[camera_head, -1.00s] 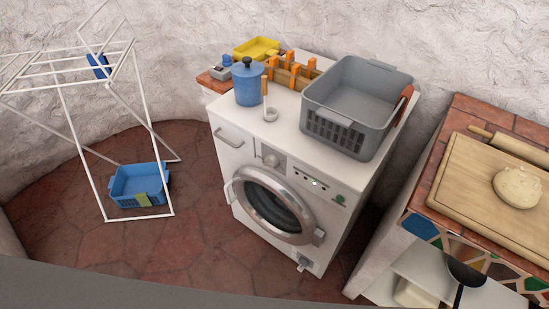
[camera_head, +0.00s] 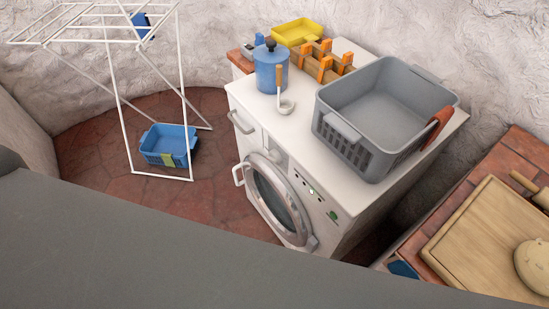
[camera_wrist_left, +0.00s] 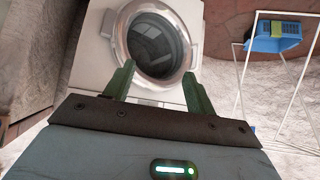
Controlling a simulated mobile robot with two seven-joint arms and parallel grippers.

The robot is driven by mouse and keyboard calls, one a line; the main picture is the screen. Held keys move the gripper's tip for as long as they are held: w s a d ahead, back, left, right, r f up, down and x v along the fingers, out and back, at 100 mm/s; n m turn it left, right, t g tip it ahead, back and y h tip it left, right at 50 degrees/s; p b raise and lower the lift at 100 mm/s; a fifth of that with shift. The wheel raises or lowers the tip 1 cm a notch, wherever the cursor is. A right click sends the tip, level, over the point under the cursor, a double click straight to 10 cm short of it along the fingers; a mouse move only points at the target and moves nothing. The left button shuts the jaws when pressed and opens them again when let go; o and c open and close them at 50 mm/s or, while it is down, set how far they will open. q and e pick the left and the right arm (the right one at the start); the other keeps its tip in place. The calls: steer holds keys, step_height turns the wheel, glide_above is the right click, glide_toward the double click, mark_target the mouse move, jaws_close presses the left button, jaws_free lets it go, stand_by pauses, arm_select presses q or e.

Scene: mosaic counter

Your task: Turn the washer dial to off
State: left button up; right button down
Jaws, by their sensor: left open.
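The white washer (camera_head: 345,212) stands against the wall in the head view, its front angled to the lower left. Its small grey dial (camera_head: 273,153) is on the upper front panel, between the drawer handle and the small lights; its setting is too small to read. The round door (camera_head: 276,198) looks shut. In the left wrist view, the washer's round door (camera_wrist_left: 156,43) lies beyond my left gripper (camera_wrist_left: 159,78), whose two green fingers are apart and empty. I cannot make out the dial there. My right gripper is in neither view.
A white drying rack (camera_head: 116,92) and blue floor basket (camera_head: 165,151) are left. A brick-topped counter (camera_head: 440,222) is right. The floor before the washer is partly hidden.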

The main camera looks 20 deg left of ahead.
arm_select(q)
steer(key=shift+o, duration=0.7)
steer(key=w+a+m+t+b, duration=0.2)
steer(key=w+m+t, duration=0.1)
steer(key=w+m, duration=0.5)
steer(key=shift+w+m+b, duration=0.3)
steer(key=shift+w+m, duration=0.1)
steer(key=shift+w, duration=0.45)
steer(key=m+t+h+b, duration=0.2)
steer(key=m+h+b, duration=0.55)
steer(key=m, duration=2.45)
glide_toward(274, 158)
steer(key=shift+w+a+f+h+p, duration=0.2)
steer(key=shift+w+f+h+p, duration=0.15)
steer(key=shift+f, duration=0.2)
steer(key=shift+w+a+f+h+p, duration=0.15)
steer(key=shift+w+f+h+p, duration=0.15)
steer(key=shift+f+h, duration=0.15)
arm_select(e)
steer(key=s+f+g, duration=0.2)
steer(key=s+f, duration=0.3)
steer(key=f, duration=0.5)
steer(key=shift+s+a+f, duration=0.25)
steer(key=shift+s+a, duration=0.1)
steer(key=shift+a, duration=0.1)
